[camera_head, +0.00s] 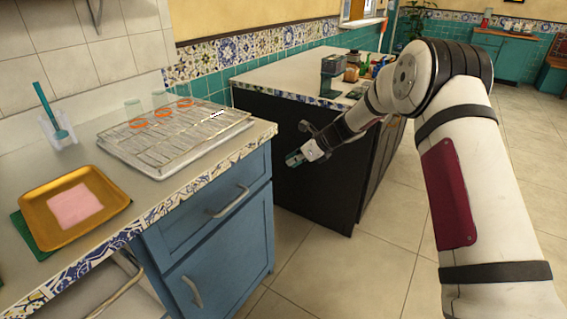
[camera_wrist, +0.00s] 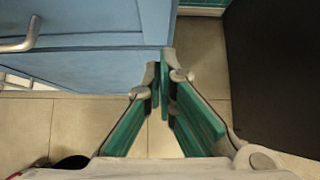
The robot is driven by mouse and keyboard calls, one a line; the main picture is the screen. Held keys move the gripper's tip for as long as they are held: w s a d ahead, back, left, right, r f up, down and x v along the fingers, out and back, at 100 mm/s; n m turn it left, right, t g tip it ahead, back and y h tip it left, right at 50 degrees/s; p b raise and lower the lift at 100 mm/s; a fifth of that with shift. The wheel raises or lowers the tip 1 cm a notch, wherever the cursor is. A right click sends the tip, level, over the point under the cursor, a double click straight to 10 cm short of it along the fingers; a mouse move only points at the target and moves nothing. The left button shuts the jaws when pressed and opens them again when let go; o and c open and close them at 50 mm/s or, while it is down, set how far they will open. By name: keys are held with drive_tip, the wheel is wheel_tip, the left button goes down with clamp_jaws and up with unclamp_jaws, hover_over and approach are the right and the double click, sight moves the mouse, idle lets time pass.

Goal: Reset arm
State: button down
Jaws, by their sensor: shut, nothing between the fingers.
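My gripper (camera_head: 292,160) shows at the end of my arm in the head view, off the right end of the blue cabinet and in front of the dark island side. In the wrist view its green-padded fingers (camera_wrist: 164,88) meet at the tips, shut with nothing between them. Beyond the fingers are the blue cabinet front (camera_wrist: 90,50) and the tiled floor. My white arm reaches in from the right of the head view, bent at the elbow.
The counter (camera_head: 160,189) carries a wire rack (camera_head: 175,138) with several glasses, a golden tray (camera_head: 38,212) with a pink square, and a teal utensil in a white holder (camera_head: 56,131). A dark island (camera_head: 338,192) stands behind my gripper. Floor (camera_head: 370,262) is open at the front.

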drive_tip(key=s+d+r+n+g+h, duration=0.1)
drive_tip(key=s+d+r+n, duration=0.1)
drive_tip(key=s+r+n, duration=0.8)
drive_tip(key=s+d+r+n+g+h, duration=0.1)
drive_tip(key=s+r+n+g, duration=0.15)
drive_tip(key=s+r, duration=1.2)
drive_tip(key=s+d+f+n+h, duration=0.1)
drive_tip(key=s+d+n+h, duration=0.2)
drive_tip(key=s, duration=0.8)
drive_tip(key=s+d+f+n, duration=0.1)
drive_tip(key=s+d+n, duration=0.3)
drive_tip(key=s, duration=0.8)
drive_tip(key=s+d+f+n+h, duration=0.2)
drive_tip(key=s+n, duration=0.3)
drive_tip(key=s, duration=0.6)
wheel_tip(320, 180, up, 19)
drive_tip(key=t+p, duration=0.2)
drive_tip(key=p, duration=1.6)
drive_tip(key=shift+s+d+n, duration=0.15)
drive_tip(key=shift+s+n, duration=0.1)
drive_tip(key=shift+n, duration=0.1)
drive_tip(key=shift+t, duration=0.25)
